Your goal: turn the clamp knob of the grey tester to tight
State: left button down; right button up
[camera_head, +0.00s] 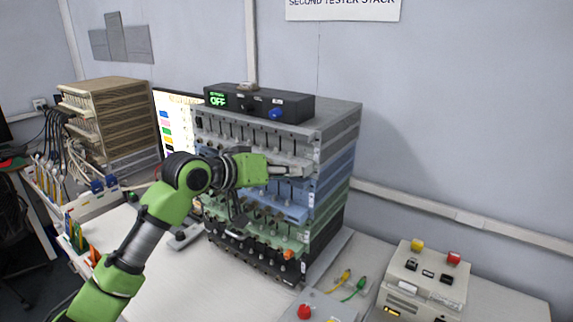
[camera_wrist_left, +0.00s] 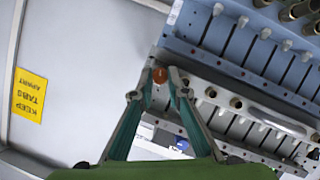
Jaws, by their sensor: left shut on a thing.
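The grey tester (camera_head: 338,128) is the top unit of a stack of testers, above a blue one (camera_head: 290,205). My left gripper (camera_head: 303,171) is at the right end of the grey tester's front. In the left wrist view, the fingers of my left gripper (camera_wrist_left: 160,88) are shut on a small orange-brown clamp knob (camera_wrist_left: 160,75), one finger on each side. The grey tester's front (camera_wrist_left: 215,85) runs off to the right there. The knob's setting cannot be read, and in the head view the gripper hides the knob. My right gripper is not in view.
A black box (camera_head: 295,107) with a green "OFF" display and a blue knob sits on the stack. Green and black testers lie below the blue one. A beige control box (camera_head: 425,280) with yellow and red buttons stands at right.

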pick_arm(q)
jog(key=shift+m+y+p, duration=0.3)
jog(key=shift+m+p, duration=0.05)
jog(key=shift+m, duration=0.15)
jog(key=shift+f, duration=0.1)
jog(key=c, duration=2)
grip_release()
jog(key=shift+o, duration=0.2)
jog(key=v, duration=1.2)
jog(key=shift+s+d, duration=0.15)
jog(key=shift+f, duration=0.1)
